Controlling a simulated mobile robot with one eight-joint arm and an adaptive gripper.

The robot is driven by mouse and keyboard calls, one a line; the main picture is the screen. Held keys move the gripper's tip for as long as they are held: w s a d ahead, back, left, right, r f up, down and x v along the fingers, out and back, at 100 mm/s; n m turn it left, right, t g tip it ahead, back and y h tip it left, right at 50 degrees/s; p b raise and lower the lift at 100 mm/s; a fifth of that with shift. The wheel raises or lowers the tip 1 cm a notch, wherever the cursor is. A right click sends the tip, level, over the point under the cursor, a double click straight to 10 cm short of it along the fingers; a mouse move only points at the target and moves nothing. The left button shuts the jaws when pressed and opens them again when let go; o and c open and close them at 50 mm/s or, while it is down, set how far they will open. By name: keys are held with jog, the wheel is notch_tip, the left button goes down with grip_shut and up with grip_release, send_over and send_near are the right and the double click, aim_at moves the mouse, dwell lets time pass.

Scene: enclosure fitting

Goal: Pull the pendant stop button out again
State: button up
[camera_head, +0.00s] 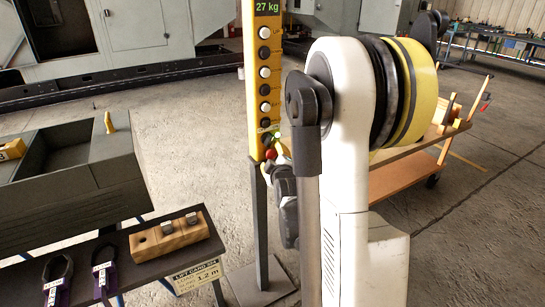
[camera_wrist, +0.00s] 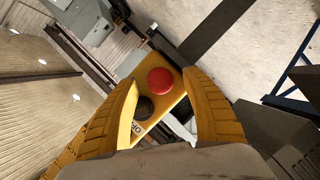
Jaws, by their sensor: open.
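The yellow pendant (camera_head: 263,75) stands upright on a dark post in the head view, with a column of black and white buttons and a "27 kg" display at its top. Its red stop button (camera_head: 270,154) is at the lower end, partly hidden by my arm. In the wrist view the round red stop button (camera_wrist: 160,80) sits on the pendant's yellow face (camera_wrist: 172,103), beside a dark button (camera_wrist: 144,107). My gripper (camera_wrist: 172,88) is open, its yellow fingers on either side of the red button. I cannot tell whether the fingertips touch it.
A wooden block (camera_head: 168,238) lies on a dark shelf (camera_head: 130,268) at the lower left, with two purple-and-black items near it. A grey bin (camera_head: 78,190) stands behind. An orange-and-wood cart (camera_head: 412,172) is at the right. Open concrete floor lies around the post.

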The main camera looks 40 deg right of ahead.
jog(key=v, duration=1.1)
jog(key=shift+s, duration=0.25)
jog(key=shift+a, duration=0.15)
jog(key=a+m+g+y, duration=0.2)
jog(key=a+y, duration=0.3)
jog(key=a, duration=0.9)
jog(key=s+a+m+g+y, duration=0.2)
jog(key=s+a+g+y, duration=0.1)
jog(key=s+a, duration=0.7)
jog(key=a+g, duration=0.1)
jog(key=a, duration=0.3)
jog(key=shift+s+f+m, duration=0.25)
jog(key=shift+f+m, duration=0.15)
